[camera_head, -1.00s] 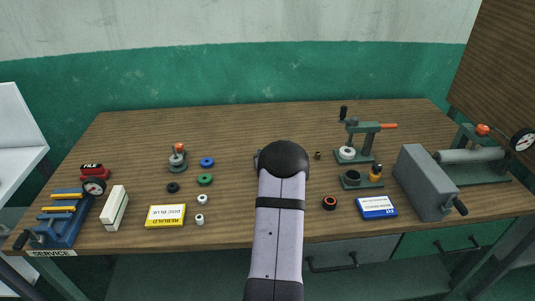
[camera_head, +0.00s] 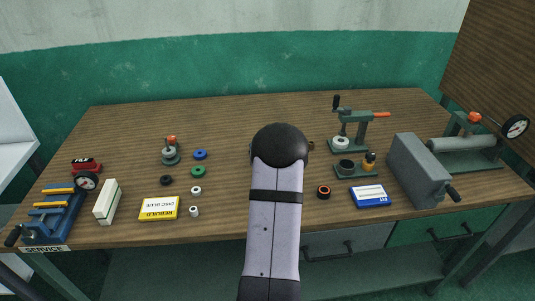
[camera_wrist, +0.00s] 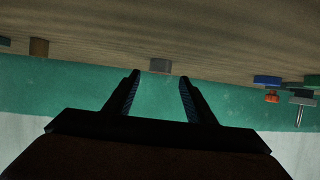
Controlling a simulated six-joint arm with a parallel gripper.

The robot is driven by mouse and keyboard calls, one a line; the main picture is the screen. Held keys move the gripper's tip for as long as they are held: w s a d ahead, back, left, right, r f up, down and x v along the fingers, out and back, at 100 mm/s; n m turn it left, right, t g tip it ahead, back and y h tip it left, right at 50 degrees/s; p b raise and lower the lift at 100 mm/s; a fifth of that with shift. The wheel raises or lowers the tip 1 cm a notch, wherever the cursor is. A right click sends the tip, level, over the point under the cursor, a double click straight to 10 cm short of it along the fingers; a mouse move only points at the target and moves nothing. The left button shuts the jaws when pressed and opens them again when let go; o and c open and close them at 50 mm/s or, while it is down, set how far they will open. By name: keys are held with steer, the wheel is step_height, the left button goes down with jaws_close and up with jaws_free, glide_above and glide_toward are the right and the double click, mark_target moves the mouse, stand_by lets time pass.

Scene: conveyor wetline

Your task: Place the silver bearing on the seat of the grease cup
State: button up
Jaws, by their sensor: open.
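In the wrist view, a small grey cylinder (camera_wrist: 160,66), which looks like the silver bearing, stands on the tabletop, and the picture is upside down. My gripper (camera_wrist: 159,80) is open, with one finger on each side of the cylinder in the picture. I cannot tell how far apart they are in depth, and no contact shows. In the head view my arm hides the gripper and this cylinder. A dark round cup (camera_head: 346,167) on a green base, probably the grease cup, stands right of my arm with an amber bottle (camera_head: 369,161) beside it.
A green press (camera_head: 357,131) stands behind the cup, and a grey box (camera_head: 420,170) stands to its right. An orange-black ring (camera_head: 324,191) and a blue box (camera_head: 370,195) lie in front. A brown cylinder (camera_wrist: 39,47) is near the grey one. Several rings lie left.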

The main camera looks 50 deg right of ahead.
steer(key=shift+o, duration=0.5)
steer(key=v, duration=0.8)
steer(key=shift+b, duration=0.35)
steer(key=shift+w, duration=0.1)
steer(key=shift+w+d+r+n+t, duration=0.1)
steer(key=shift+w+d+n+t, duration=0.25)
steer(key=shift+d, duration=0.15)
steer(key=w+d+n, duration=0.1)
steer(key=w+d+t+y+b, duration=0.1)
steer(key=d, duration=0.1)
steer(key=shift+r+n+t+y, duration=0.2)
steer(key=shift+n+t+y, duration=0.05)
steer(key=shift+n+y, duration=0.1)
steer(key=shift+s+d+f+n+t+y+b, duration=0.15)
steer(key=shift+d+f+n+y+b, duration=0.15)
steer(key=shift+d+f+n+y, duration=0.25)
steer(key=shift+s+d+f+n+t+y+b, duration=0.15)
steer(key=shift+d+f+n+y+b, duration=0.2)
steer(key=shift+y, duration=0.35)
steer(key=shift+s+d+f+n+y, duration=0.2)
steer(key=shift+s+f+n+y, duration=0.15)
steer(key=shift+f+n+y, duration=0.2)
steer(key=shift+p+x, duration=0.65)
steer(key=shift+x, duration=3.1)
steer(key=shift+r, duration=0.2)
steer(key=c, duration=1.3)
